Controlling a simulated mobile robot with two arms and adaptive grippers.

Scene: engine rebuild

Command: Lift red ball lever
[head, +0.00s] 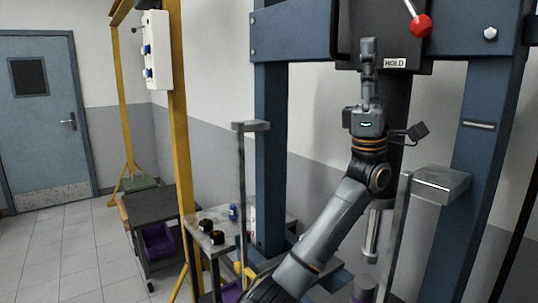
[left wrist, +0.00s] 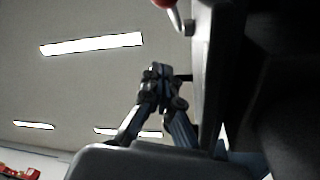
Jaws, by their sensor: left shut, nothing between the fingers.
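The red ball (head: 421,26) is on the end of a thin silver lever that slants down from the top edge of the head view, in front of the dark box of the blue press. In the left wrist view, part of the red ball (left wrist: 161,3) and its rod show at the top edge. My left gripper (head: 368,45) points up in front of the dark box, to the left of the ball and slightly lower. Its fingers (left wrist: 158,70) are shut and empty, apart from the ball. My right gripper is not in view.
The blue press frame (head: 272,160) surrounds my arm. A label reading HOLD (head: 395,63) is on the box's lower edge. A grey block on a post (head: 442,181) stands at right. A small table (head: 225,228) and a yellow hoist frame (head: 180,120) stand at left.

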